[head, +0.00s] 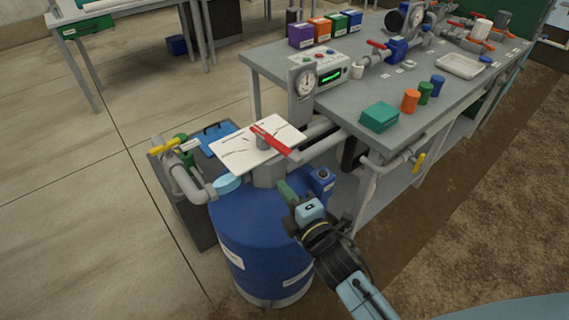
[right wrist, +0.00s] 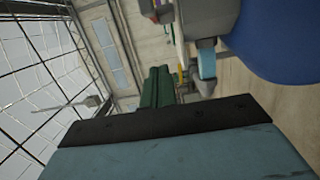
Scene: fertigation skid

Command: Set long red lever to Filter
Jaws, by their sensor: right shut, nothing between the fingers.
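The long red lever (head: 270,139) sits on top of a valve above a white plate (head: 238,149) with dark markings, too small to read. It lies slanted, from upper left to lower right, with its lower right end past the plate's edge. The valve stands over the blue tank (head: 245,235). My right gripper (head: 285,188) is over the tank's top, below the lever in the picture and apart from it. Its green fingers (right wrist: 158,88) are shut and empty in the right wrist view. My left gripper is not in view.
A grey pipe with a yellow handle (head: 165,147) stands left of the tank. The grey bench (head: 335,107) holds boxes, bottles and other valves.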

